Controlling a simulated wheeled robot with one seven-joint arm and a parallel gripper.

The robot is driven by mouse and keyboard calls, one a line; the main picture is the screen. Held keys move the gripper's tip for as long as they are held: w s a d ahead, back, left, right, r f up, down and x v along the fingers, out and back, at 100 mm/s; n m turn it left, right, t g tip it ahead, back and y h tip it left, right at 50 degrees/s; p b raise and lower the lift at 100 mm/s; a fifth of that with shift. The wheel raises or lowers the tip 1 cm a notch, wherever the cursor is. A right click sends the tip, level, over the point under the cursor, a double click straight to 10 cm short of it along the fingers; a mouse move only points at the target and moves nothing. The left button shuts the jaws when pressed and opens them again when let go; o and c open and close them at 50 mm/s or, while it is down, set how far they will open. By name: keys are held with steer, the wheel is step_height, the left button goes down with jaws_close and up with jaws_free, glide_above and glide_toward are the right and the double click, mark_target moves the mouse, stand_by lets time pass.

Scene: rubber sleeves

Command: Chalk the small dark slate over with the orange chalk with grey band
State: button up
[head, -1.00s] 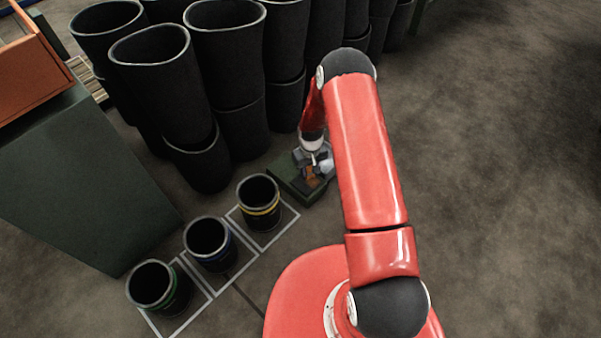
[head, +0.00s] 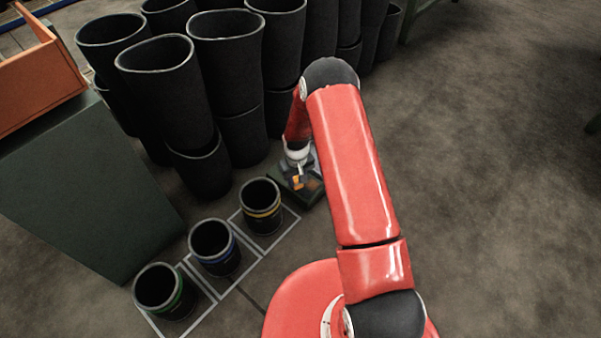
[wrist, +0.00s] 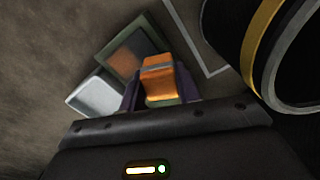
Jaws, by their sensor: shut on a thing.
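The orange chalk with grey band (wrist: 160,80) is between the fingers of my gripper (wrist: 160,92), which is shut on it. In the head view the chalk (head: 297,182) is a small orange spot below my gripper (head: 299,173). The small dark slate (wrist: 123,48) lies just beyond the chalk in the wrist view, with a greenish rim and a brownish-orange patch on its face. The chalk overlaps the slate's near part in this view; I cannot tell whether they touch. My gripper hides part of the slate.
A yellow-banded black sleeve (head: 261,206) stands close by, with blue-banded (head: 215,247) and green-banded (head: 165,292) ones beyond. Tall black sleeves (head: 230,70) crowd behind.

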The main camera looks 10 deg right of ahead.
mark_target(297, 178)
steer(key=shift+r+p, duration=1)
steer(key=shift+r, duration=1.4)
